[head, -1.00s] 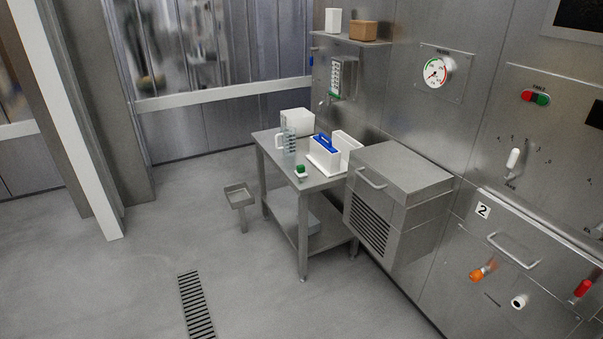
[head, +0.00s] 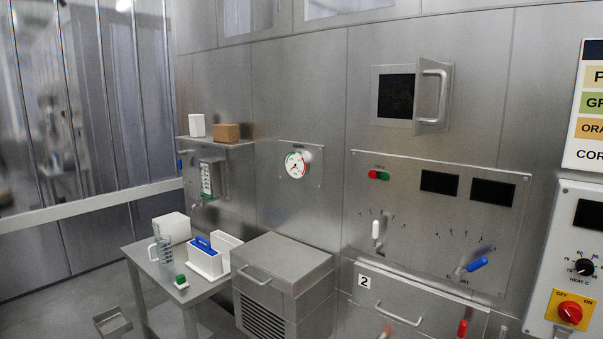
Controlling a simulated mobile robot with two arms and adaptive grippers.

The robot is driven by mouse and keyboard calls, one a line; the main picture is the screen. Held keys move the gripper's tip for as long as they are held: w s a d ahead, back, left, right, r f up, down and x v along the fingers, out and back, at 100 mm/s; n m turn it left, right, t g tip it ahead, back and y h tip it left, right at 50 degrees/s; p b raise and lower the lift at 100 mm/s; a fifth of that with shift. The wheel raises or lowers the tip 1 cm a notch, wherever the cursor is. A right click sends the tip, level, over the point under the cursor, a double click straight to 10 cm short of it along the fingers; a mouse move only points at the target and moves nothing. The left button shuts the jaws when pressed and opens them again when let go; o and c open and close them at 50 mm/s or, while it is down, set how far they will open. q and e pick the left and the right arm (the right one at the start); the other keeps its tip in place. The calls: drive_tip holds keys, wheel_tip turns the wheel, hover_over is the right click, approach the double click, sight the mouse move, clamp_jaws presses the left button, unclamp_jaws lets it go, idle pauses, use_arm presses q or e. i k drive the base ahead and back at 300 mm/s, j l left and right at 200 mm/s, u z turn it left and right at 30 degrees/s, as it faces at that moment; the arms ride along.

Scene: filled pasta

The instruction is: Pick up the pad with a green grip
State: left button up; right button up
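The small pad with a green grip (head: 181,281) sits near the front edge of the steel side table (head: 196,293), at the lower left of the head view. Its base is white and its top knob is green. It stands in front of a white caddy (head: 207,262) that holds a thing with a blue handle (head: 204,244). Neither of my grippers shows in the head view.
A clear jug (head: 164,251) and a white block (head: 171,227) stand behind on the table. A steel cabinet (head: 284,262) adjoins its right side. A low tray stand (head: 112,321) is at left. The panel wall (head: 435,220) carries levers.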

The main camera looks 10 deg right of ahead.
sight(181, 284)
drive_tip(key=i+j+z, duration=0.1)
drive_tip(key=i+j, duration=0.25)
drive_tip(key=i, duration=0.15)
drive_tip(key=i+j+z, duration=0.15)
drive_tip(key=i+j, duration=0.2)
drive_tip(key=i, duration=0.15)
